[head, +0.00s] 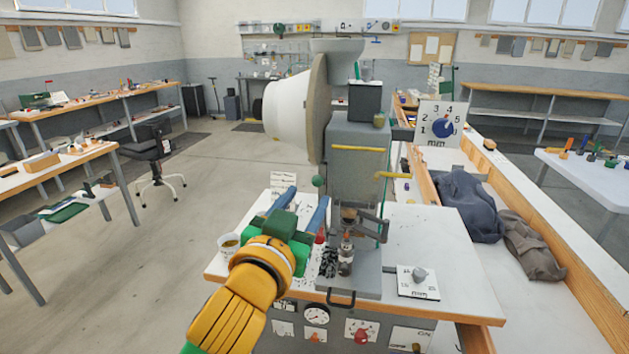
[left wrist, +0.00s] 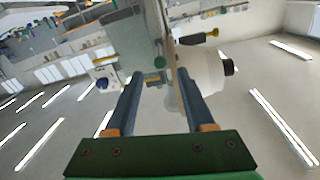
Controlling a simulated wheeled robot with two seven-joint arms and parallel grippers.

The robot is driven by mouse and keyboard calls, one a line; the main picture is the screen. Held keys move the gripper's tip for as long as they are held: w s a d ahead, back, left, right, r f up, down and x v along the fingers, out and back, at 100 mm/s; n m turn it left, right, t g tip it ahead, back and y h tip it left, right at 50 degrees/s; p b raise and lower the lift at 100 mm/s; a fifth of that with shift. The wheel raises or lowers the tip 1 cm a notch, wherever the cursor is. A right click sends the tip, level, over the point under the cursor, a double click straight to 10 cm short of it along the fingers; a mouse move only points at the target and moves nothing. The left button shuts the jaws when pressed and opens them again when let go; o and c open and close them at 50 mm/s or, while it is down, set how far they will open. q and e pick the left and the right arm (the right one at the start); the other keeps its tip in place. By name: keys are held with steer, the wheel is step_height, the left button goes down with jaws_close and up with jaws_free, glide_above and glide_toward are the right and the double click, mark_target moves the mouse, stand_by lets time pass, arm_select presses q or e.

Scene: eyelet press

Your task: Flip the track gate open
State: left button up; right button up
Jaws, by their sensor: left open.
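The eyelet press (head: 352,150) stands on a white-topped bench (head: 450,245), with a large white drum on its left. I cannot tell for sure which part is the track gate; a dark grey bracket (head: 372,226) juts out beside the post at the press's lower front. My left gripper (head: 307,196) is open and empty, with its blue fingers apart, left of the press's lower body. A green ball knob (head: 318,181) is close to its fingertips. In the left wrist view, the green knob (left wrist: 160,62) shows between the finger ends. My right gripper is not in view.
A small cup (head: 229,243) sits at the bench's left edge. A dial plate (head: 442,124) stands at the right, and a small knob plate (head: 418,282) lies on the bench. The bench's right side is mostly clear.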

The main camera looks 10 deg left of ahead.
mark_target(316, 185)
arm_select(q)
steer(key=w, duration=0.2)
steer(key=w+p, duration=0.1)
steer(key=w, duration=0.3)
steer(key=shift+d+f, duration=0.15)
steer(key=shift+d, duration=0.2)
steer(key=shift+s, duration=0.1)
jaws_close()
steer(key=shift+p, duration=0.3)
